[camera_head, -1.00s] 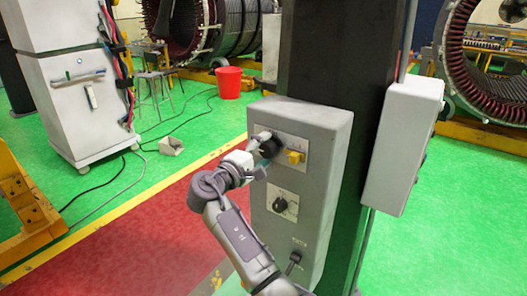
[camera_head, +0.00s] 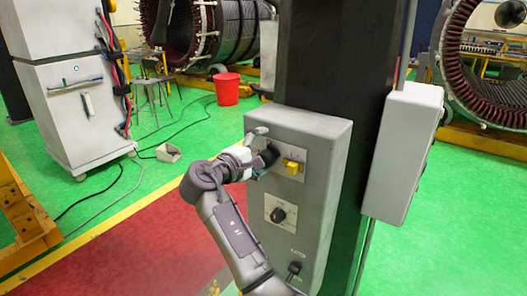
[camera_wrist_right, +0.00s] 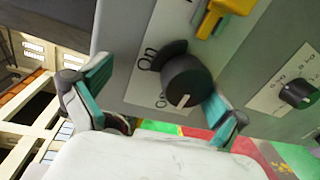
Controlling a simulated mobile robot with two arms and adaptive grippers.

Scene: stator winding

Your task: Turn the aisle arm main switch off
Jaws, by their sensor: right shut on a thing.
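A grey switch box (camera_head: 305,235) is fixed on a dark pillar. Its upper plate carries a black rotary knob (camera_wrist_right: 187,82) with a pale pointer line and partly hidden ON/OFF lettering beside it. A yellow part (camera_head: 292,166) sits on the plate right of the knob; it also shows at the top of the right wrist view (camera_wrist_right: 222,14). My right gripper (camera_head: 264,148) is at the upper knob, shut on it. In the right wrist view one fingertip touches the knob's lower right side; the other fingertip is to its left. My left gripper is not in view.
A second black knob (camera_head: 278,214) sits on a lower plate, with a small black lever (camera_head: 295,268) below it. Another grey box (camera_head: 405,150) hangs right of the pillar (camera_head: 330,60). A white cabinet (camera_head: 85,115) and a red bucket (camera_head: 226,89) stand behind at left.

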